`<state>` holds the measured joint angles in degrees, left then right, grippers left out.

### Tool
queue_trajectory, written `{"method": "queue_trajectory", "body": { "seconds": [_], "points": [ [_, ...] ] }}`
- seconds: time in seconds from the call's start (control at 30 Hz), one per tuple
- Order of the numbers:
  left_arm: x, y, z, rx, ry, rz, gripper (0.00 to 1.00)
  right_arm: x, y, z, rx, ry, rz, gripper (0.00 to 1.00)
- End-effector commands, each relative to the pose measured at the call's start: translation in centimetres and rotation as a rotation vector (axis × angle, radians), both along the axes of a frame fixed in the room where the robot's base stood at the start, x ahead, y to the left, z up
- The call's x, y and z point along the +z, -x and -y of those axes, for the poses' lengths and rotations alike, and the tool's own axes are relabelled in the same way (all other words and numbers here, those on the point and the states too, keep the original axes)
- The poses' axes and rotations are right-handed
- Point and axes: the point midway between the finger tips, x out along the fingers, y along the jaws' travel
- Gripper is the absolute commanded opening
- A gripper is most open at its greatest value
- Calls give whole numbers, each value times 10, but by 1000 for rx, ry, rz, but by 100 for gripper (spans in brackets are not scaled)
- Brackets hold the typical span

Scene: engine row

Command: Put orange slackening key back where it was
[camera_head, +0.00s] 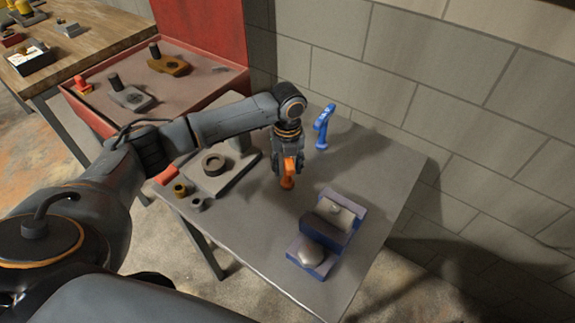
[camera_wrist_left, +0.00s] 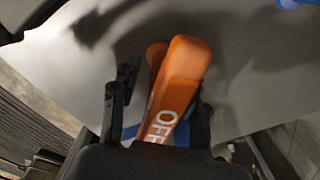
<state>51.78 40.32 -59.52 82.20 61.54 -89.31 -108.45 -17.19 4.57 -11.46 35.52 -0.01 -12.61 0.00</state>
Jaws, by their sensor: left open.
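The orange slackening key (camera_head: 288,182) stands upright on the grey table, near its middle. In the left wrist view the key (camera_wrist_left: 181,85) shows the letters "OFF" on its handle, with a round foot beyond. My left gripper (camera_head: 286,165) is above the table at the key's upper part. In the left wrist view my left gripper (camera_wrist_left: 160,98) is open, one dark finger left of the key and the other partly hidden behind it on the right. I cannot tell whether either finger touches it. My right gripper is not in view.
A similar blue key (camera_head: 323,126) stands behind, near the wall. A blue holder with metal parts (camera_head: 326,225) is at the front right. A grey plate with a ring (camera_head: 222,172) and small cylinders (camera_head: 181,189) lie left. A red-edged tray table (camera_head: 150,85) stands beyond.

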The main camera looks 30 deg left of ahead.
Motion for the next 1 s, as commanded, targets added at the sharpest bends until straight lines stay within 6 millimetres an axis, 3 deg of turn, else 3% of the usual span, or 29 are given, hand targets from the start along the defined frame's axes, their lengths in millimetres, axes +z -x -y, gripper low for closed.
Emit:
{"method": "queue_trajectory", "body": {
  "seconds": [0.27, 0.7, 1.0],
  "points": [
    [22, -1, 0, 0, 1, 4, 45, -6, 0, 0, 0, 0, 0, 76],
    [108, -1, 0, 0, 0, 3, 45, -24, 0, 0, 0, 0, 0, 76],
    [124, 0, 0, 0, 1, 0, 45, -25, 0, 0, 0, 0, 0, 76]
  ]
}}
